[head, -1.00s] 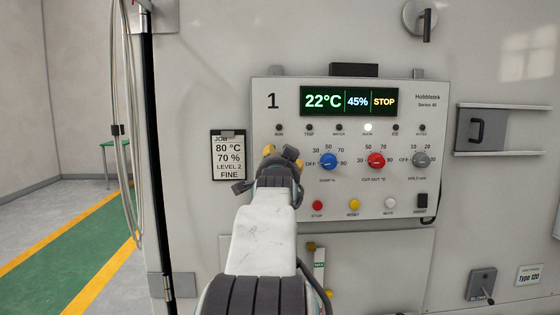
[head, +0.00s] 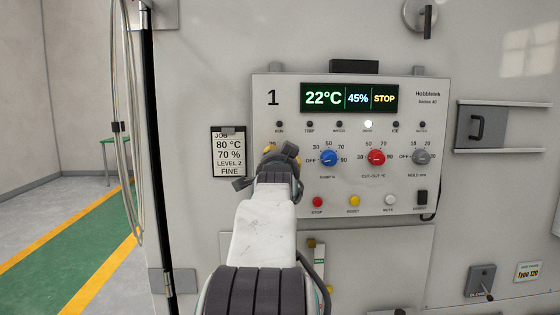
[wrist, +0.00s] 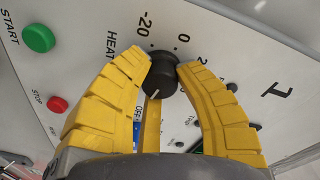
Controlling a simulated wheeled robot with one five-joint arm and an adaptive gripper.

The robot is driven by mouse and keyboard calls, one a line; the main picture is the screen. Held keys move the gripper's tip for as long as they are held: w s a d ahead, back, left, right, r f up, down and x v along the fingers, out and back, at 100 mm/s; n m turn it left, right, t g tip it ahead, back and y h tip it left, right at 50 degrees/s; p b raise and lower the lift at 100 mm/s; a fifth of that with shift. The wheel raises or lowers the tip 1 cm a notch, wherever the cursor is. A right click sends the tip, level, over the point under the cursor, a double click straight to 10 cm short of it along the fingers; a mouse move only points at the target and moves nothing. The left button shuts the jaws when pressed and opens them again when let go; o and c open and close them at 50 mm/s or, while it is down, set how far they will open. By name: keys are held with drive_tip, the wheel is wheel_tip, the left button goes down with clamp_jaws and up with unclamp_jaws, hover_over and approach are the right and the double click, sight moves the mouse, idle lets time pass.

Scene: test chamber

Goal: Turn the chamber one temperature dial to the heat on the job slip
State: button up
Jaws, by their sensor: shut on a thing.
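The job slip (head: 229,155) hangs left of the panel and reads 80 °C, 70 %, LEVEL 2, FINE. The control panel (head: 430,130) is marked 1; its display (head: 349,98) reads 22°C, 45% and STOP. The word HEAT, the marks -20 and 0, and OFF stand around this dial. A short white line shows on the dial, on the side near OFF. In the head view my gripper (head: 281,152) hides the dial.
Beside my gripper are a blue dial (head: 329,158), a red dial (head: 376,157) and a grey dial (head: 421,157). Red, yellow and white buttons sit below. The wrist view shows a green START button (wrist: 38,38) and a red STOP button (wrist: 57,105).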

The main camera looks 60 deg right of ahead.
drive_tip(key=shift+r, duration=0.15)
clamp_jaws()
drive_tip(key=m+b, duration=0.2)
drive_tip(key=shift+f+m+b, duration=0.2)
drive_tip(key=shift+m+b, duration=0.2)
drive_tip(key=shift+r+m+b, duration=0.25)
drive_tip(key=shift+m+b, duration=0.45)
drive_tip(key=shift+m, duration=0.3)
drive_tip(key=o, duration=0.5)
unclamp_jaws()
drive_tip(key=o, duration=0.5)
drive_tip(key=shift+f, duration=0.15)
drive_tip(key=v, duration=1.2)
drive_tip(key=shift+r, duration=0.25)
